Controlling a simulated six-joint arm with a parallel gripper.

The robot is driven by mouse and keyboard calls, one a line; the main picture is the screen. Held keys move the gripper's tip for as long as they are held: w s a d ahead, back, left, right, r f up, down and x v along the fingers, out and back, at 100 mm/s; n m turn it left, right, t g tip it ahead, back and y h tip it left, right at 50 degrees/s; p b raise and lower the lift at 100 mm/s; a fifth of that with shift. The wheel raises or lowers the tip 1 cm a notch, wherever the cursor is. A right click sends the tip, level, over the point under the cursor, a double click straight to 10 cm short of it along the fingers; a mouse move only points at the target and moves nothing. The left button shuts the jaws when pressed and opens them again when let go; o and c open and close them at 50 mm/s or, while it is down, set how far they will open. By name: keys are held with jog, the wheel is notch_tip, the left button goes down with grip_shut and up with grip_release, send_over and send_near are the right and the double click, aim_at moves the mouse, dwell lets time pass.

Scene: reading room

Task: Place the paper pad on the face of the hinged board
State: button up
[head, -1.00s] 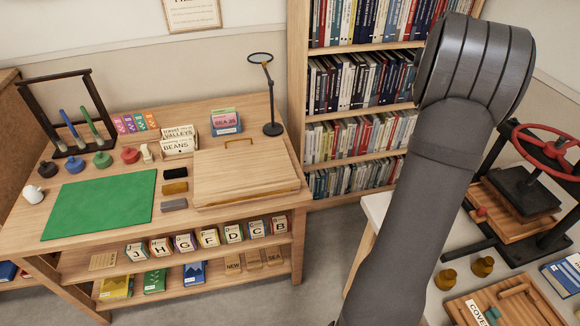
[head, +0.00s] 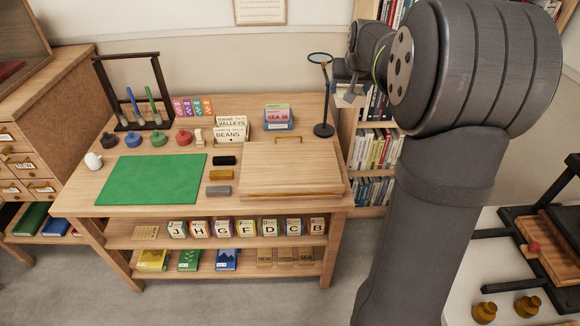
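The hinged board (head: 291,170) is a pale wooden panel with a brass handle at its back edge, lying closed on the right part of the wooden table. My gripper (head: 350,96) is up at the right, behind the lamp and beside the bookshelf, partly hidden by my arm. A small pale patch shows at its fingertips; I cannot tell whether it is a held thing. I cannot pick out the paper pad for certain. The board's face is bare.
A lamp-like magnifier (head: 322,95) stands behind the board's right corner. A labelled pink and blue stack (head: 278,117) and a card holder (head: 231,129) stand behind it. Dark and grey blocks (head: 219,190) lie left of it, beside a green mat (head: 152,180).

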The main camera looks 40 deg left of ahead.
notch_tip(320, 180, down, 18)
jog(key=r, duration=0.1)
jog(key=s+a+f, duration=0.1)
jog(key=a+f, duration=0.1)
jog(key=a, duration=0.1)
jog(key=s+a+f, duration=0.1)
jog(key=a+f, duration=0.2)
jog(key=a, duration=0.1)
jog(key=s+a+f, duration=0.1)
jog(key=a+f, duration=0.2)
jog(key=a, duration=0.1)
jog(key=shift+f, duration=2.1)
jog(key=o, duration=1.1)
jog(key=shift+f, duration=0.15)
jog(key=shift+c, duration=0.2)
jog(key=v, duration=1.2)
jog(key=shift+a, duration=0.1)
